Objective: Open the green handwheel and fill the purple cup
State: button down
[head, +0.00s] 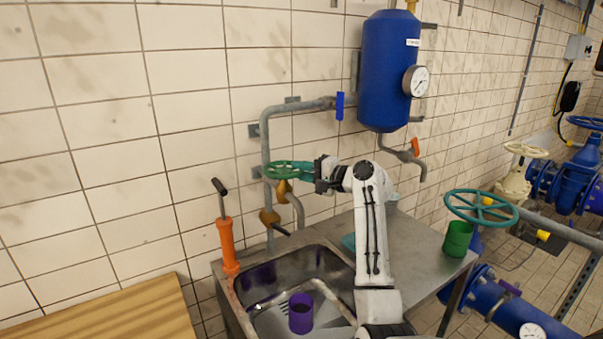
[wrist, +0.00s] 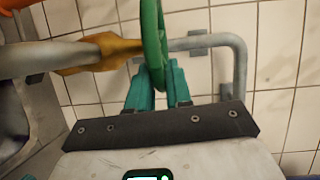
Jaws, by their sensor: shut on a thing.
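The green handwheel (head: 288,169) sits on a brass valve on the grey wall pipe above the sink. My gripper (head: 312,170) reaches it from the right and is shut on its rim. In the wrist view, the green handwheel (wrist: 153,45) shows edge-on, with the teal fingers of my gripper (wrist: 158,88) on either side of its rim. The purple cup (head: 300,313) stands upright in the metal sink (head: 262,272), below the valve and its spout. No water stream is visible, and the cup's contents cannot be told.
An orange hand pump (head: 227,245) stands at the sink's left edge. A green cup (head: 457,238) is on the metal counter (head: 415,250). A larger teal handwheel (head: 481,207) is at right. A blue tank (head: 388,72) hangs above, with an orange-handled tap (head: 414,147).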

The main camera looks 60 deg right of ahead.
jog(key=shift+f, duration=0.15)
jog(key=c, duration=1.1)
grip_release()
jog(key=shift+c, duration=0.2)
jog(key=shift+s, duration=0.1)
jog(key=s+a+b, duration=0.1)
jog(key=s+b, duration=0.1)
jog(key=s, duration=0.8)
jog(key=shift+s+a+r, duration=0.25)
jog(key=shift+a+r, duration=0.05)
jog(key=shift+r, duration=0.1)
